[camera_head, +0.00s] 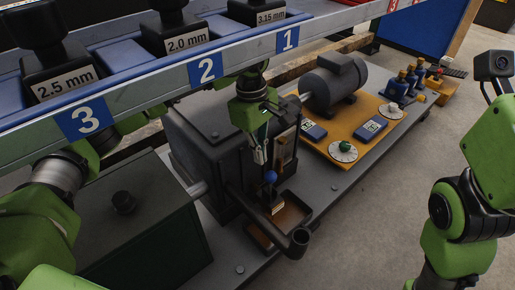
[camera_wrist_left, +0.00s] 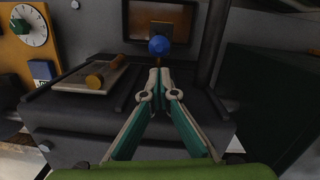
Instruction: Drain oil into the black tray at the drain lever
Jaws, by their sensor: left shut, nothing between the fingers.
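The drain lever shows as a blue ball knob (camera_head: 270,177) on the front of the dark machine (camera_head: 205,145). The black tray (camera_head: 291,217) lies below it, with a brown surface inside; I cannot tell how much oil it holds. My left gripper (camera_head: 262,158) points down just above the knob, shut and empty. In the left wrist view, its closed fingertips (camera_wrist_left: 160,76) are close to the blue knob (camera_wrist_left: 159,46), and the tray (camera_wrist_left: 160,14) shows beyond. I cannot tell whether the fingertips touch the knob. My right arm shows at the right, but its fingers are out of view.
A yellow panel (camera_head: 350,140) with dials and a motor (camera_head: 333,85) lies to the right. Floor is clear at the right.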

